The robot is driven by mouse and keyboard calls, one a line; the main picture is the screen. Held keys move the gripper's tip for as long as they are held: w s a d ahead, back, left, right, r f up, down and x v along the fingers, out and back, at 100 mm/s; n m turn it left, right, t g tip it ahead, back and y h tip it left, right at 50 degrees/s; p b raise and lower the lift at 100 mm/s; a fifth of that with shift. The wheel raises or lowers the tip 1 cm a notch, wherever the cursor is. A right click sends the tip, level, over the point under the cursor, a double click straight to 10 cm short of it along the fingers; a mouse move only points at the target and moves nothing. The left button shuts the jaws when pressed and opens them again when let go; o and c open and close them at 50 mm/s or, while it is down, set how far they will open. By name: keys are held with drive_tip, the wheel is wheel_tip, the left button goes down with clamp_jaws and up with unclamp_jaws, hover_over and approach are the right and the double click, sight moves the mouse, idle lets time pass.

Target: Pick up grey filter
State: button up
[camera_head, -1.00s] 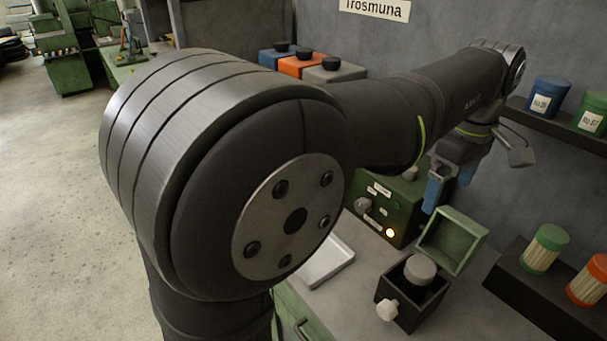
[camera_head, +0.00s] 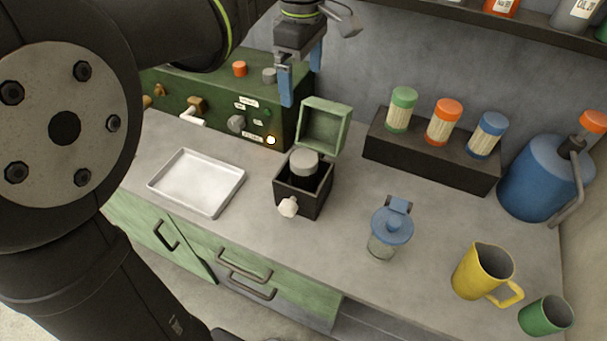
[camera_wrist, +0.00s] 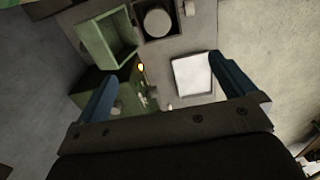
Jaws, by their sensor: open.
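The grey filter, seen as a grey round cap (camera_head: 304,162), stands in an open black box (camera_head: 311,204) on the bench; its lower part is hidden by the box walls. The box's green lid (camera_head: 342,146) is swung open at the back, and a white knob (camera_head: 288,207) sits on its front. My gripper (camera_head: 301,84) has blue fingers spread apart and empty, above and behind the box, in front of the green control unit. In the wrist view the grey filter (camera_wrist: 158,22) shows at the top, beyond my open gripper (camera_wrist: 163,75).
A white tray (camera_head: 197,182) lies left of the box. The green control unit (camera_head: 222,103) stands behind. A dark rack (camera_head: 430,151) holds green, orange and blue-capped filters to the right. A blue-lidded jar (camera_head: 388,234), a yellow jug (camera_head: 480,273) and a blue can (camera_head: 535,180) are farther right.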

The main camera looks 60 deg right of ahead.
idle(0.4)
drive_tip(key=c, duration=0.6)
drive_tip(key=m, duration=1.9)
hover_over(304, 158)
wheel_tip(304, 158, down, 9)
wheel_tip(304, 158, down, 17)
drive_tip(key=shift+f, duration=0.1)
